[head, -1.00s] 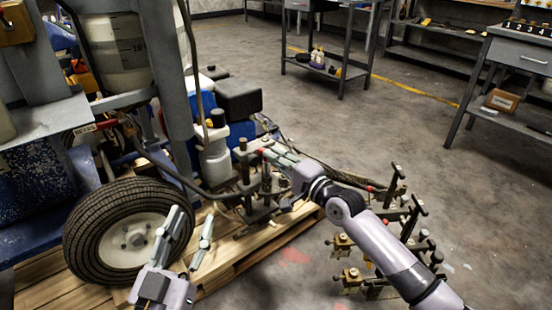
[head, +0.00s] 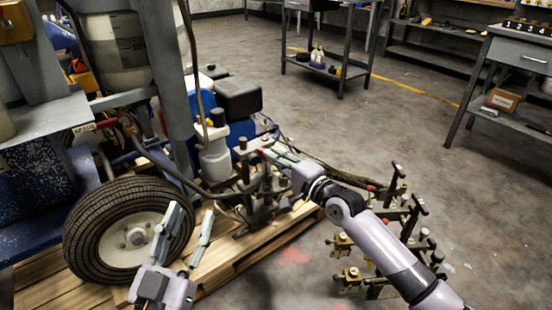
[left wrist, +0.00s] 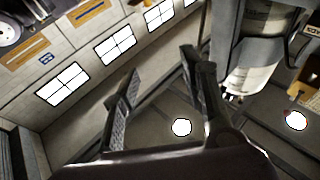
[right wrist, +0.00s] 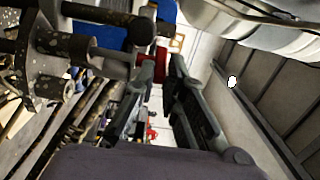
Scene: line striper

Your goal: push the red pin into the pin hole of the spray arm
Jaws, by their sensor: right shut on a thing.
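The red pin (right wrist: 161,60) shows as a red end between the fingertips of my right gripper (right wrist: 160,75) in the right wrist view. The gripper is shut on it. The pin lies against the dark, speckled metal of the spray arm (right wrist: 48,52); I cannot tell how deep it sits in the pin hole, which is hidden. In the head view my right gripper (head: 272,150) reaches left to the upper part of the spray arm assembly (head: 262,190). My left gripper (head: 190,212) is open and empty in front of the tyre; its spread fingers (left wrist: 160,85) also show in the left wrist view.
The line striper's tyre (head: 130,190) stands on a wooden pallet (head: 255,258) at left. Several metal clamp-like parts (head: 385,245) stand on the floor below my right arm.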

